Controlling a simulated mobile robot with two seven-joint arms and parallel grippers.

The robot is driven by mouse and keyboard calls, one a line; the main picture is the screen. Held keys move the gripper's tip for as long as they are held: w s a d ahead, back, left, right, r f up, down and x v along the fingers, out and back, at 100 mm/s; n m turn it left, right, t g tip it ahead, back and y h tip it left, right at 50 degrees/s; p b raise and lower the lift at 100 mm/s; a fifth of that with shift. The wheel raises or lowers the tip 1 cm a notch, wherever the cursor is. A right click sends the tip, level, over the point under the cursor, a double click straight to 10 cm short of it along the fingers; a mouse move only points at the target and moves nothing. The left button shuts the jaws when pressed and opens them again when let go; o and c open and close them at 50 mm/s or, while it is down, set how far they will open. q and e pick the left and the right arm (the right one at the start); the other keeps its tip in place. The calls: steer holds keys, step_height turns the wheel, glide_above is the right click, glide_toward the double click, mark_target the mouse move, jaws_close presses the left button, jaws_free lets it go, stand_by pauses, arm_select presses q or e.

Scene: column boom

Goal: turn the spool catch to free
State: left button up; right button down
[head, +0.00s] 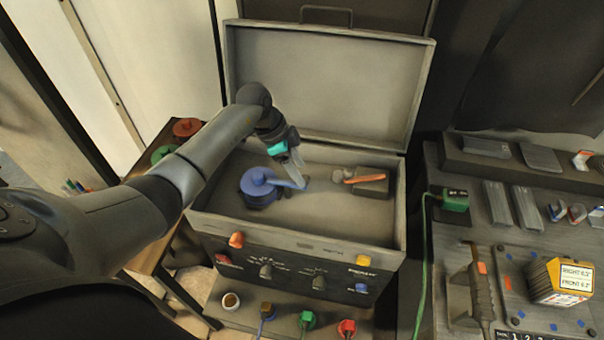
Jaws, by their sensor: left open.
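An open grey case (330,218) stands in the middle with its lid up. Inside it at left is a blue round spool-like part (258,190) with a blue arm reaching right. At right inside is a dark block (372,187) with an orange lever (366,179) lying roughly level and a grey knob at its left end. I cannot tell for sure which is the spool catch. My left gripper (297,180) is open, pointing down into the case at the blue arm's end, left of the orange lever. Whether it touches the blue arm is unclear. My right gripper is out of view.
The case front carries knobs and coloured parts, such as an orange one (236,240). Coloured plugs and a small cup (230,300) sit below. Red (187,127) and green spools are on a side table. A bench (500,235) with tools and a labelled box (560,282) stands right.

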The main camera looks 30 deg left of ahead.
arm_select(q)
steer(key=shift+x, duration=1.35)
jaws_close()
